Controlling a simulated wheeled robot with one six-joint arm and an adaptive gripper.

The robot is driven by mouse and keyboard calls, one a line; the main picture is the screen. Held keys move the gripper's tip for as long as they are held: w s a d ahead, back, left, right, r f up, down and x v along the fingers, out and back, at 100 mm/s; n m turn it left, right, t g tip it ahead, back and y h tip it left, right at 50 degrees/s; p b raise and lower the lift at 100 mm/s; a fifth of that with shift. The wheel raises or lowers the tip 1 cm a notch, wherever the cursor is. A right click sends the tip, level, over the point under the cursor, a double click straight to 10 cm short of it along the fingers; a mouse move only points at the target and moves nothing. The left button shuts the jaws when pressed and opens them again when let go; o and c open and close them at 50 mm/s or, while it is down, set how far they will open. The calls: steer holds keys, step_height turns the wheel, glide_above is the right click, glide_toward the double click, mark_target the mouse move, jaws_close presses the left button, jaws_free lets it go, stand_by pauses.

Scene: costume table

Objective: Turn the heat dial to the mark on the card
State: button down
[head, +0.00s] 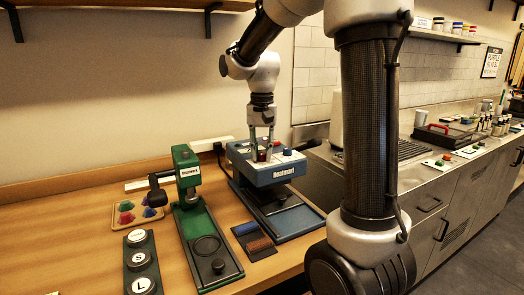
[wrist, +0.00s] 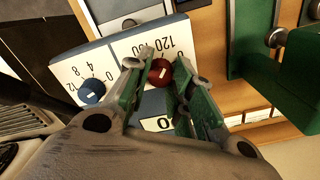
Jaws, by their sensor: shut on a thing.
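The blue heat press (head: 262,171) stands on the wooden table with dials on its white top panel. My gripper (head: 262,154) reaches down from above onto the panel. In the wrist view its two fingers (wrist: 164,66) are on either side of the red dial and shut on it. The dial's pointer is hard to make out. A white label (wrist: 158,124) ending in 0 is partly covered by a finger; I cannot tell if it is the card.
A blue dial (wrist: 92,92) with its own scale is on the same panel. A green press (head: 187,172) stands close on the left. Round stamps (head: 140,262), a tray of coloured pieces (head: 128,214) and blue and brown strips (head: 255,240) lie nearby.

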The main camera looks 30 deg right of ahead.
mark_target(262, 153)
steer(key=n, duration=1.2)
steer(key=shift+n, duration=0.4)
stand_by(0.3)
steer(key=c, duration=1.2)
jaws_free()
step_height(262, 153, up, 12)
